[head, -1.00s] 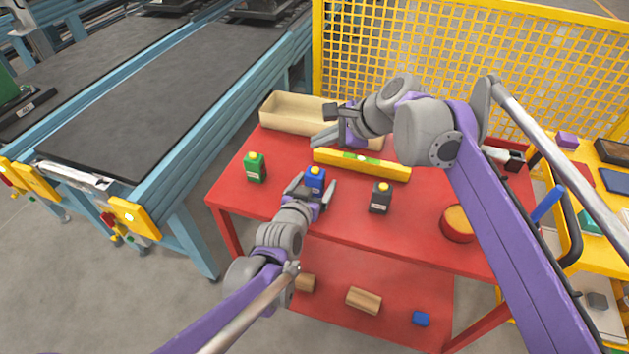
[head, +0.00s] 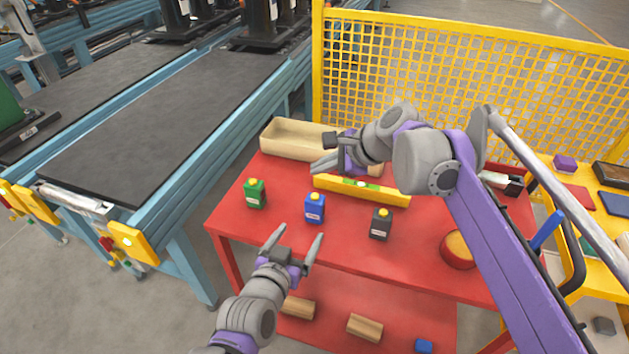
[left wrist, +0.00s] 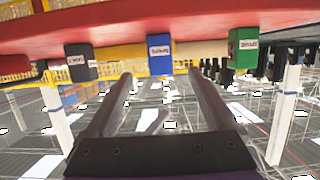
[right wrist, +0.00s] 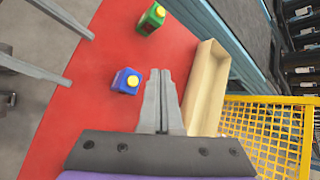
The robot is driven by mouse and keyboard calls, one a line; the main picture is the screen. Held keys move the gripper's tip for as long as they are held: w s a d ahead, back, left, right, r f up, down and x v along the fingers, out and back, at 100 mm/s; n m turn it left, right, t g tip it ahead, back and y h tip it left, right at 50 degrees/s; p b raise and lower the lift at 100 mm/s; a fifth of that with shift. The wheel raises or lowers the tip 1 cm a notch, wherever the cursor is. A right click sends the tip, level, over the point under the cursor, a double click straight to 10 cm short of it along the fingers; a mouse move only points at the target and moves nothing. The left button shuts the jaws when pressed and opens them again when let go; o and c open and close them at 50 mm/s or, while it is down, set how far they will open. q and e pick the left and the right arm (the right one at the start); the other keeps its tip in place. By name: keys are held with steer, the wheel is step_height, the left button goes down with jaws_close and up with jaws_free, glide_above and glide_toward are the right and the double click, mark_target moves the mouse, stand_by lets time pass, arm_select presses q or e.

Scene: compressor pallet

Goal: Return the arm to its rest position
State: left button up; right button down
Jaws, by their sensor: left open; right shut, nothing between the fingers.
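My left gripper (head: 292,250) is open and empty in the head view, in front of the blue bottle (head: 315,208) and apart from it. The blue bottle stands on the red table (head: 350,244) and also shows beyond the open fingers in the left wrist view (left wrist: 159,54). My right gripper (head: 318,168) is shut and empty above the table, near the beige bin (head: 290,139) and the yellow level (head: 335,185). Its closed fingers show in the right wrist view (right wrist: 163,95). My right arm hides part of the table's right side.
A green bottle (head: 255,194) and a dark grey bottle (head: 380,223) flank the blue one. A red round container (head: 457,251) sits to the right. Wooden blocks (head: 365,327) lie on the lower shelf. Yellow mesh fence (head: 480,80) stands behind; a conveyor (head: 120,125) runs at left.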

arm_select(q)
steer(key=s+a+f+n+g+y, duration=0.2)
steer(key=s+a+f+g, duration=0.4)
steer(key=s, duration=0.4)
steer(key=s+a+f+n+g+y, duration=0.25)
steer(key=s+a+f, duration=0.35)
steer(key=s+a, duration=0.3)
arm_select(e)
steer(key=s+d+f+n+h, duration=0.2)
steer(key=s+d+f+n, duration=0.35)
steer(key=s+f, duration=0.35)
steer(key=s+d+f+n+h, duration=0.3)
steer(key=s+d+f+n, duration=0.3)
steer(key=s, duration=0.6)
steer(key=s+d+f+n+h, duration=0.2)
steer(key=s+d+f+n, duration=0.3)
steer(key=s+f, duration=0.4)
arm_select(q)
step_height(320, 180, up, 16)
steer(key=p, duration=1.4)
steer(key=shift+w+d+m, duration=0.4)
steer(key=shift+m, duration=0.05)
arm_select(e)
step_height(320, 180, up, 17)
steer(key=w, duration=0.1)
steer(key=shift+w, duration=0.2)
arm_select(q)
steer(key=shift+s, duration=0.1)
arm_select(e)
steer(key=shift+s, duration=0.1)
